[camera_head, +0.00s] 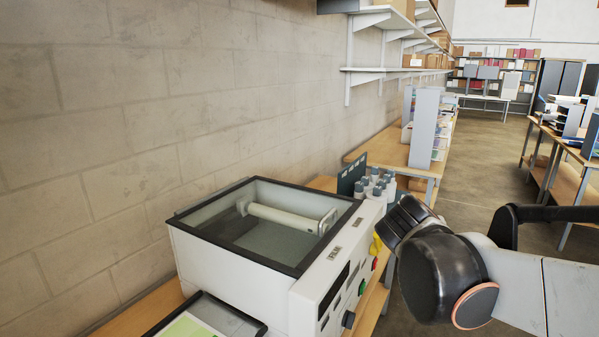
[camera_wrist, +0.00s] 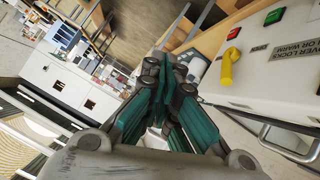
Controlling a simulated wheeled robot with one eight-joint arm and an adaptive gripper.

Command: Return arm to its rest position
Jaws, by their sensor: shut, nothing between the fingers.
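My gripper shows in the wrist view (camera_wrist: 165,85), its dark fingers with teal pads closed together and nothing visible between them. In the head view my dark wrist and arm reach in from the right, beside the laminator's front panel, and the fingertips are hidden there. The white roll laminator (camera_head: 240,285) stands on a wooden bench by the wall. Its dark-framed clear lid (camera_head: 290,253) is down over a pale roller (camera_head: 285,219). A yellow handle (camera_head: 376,244) sits on the front panel, and it also shows in the wrist view (camera_wrist: 228,68), apart from my fingers.
Grey-capped bottles (camera_head: 375,188) stand behind the laminator. A tray with a green-and-white sheet (camera_head: 190,328) lies in front of it. Wall shelves (camera_head: 395,70) run along the left wall. The floor aisle (camera_head: 480,165) is clear, with another workbench (camera_head: 565,160) at right.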

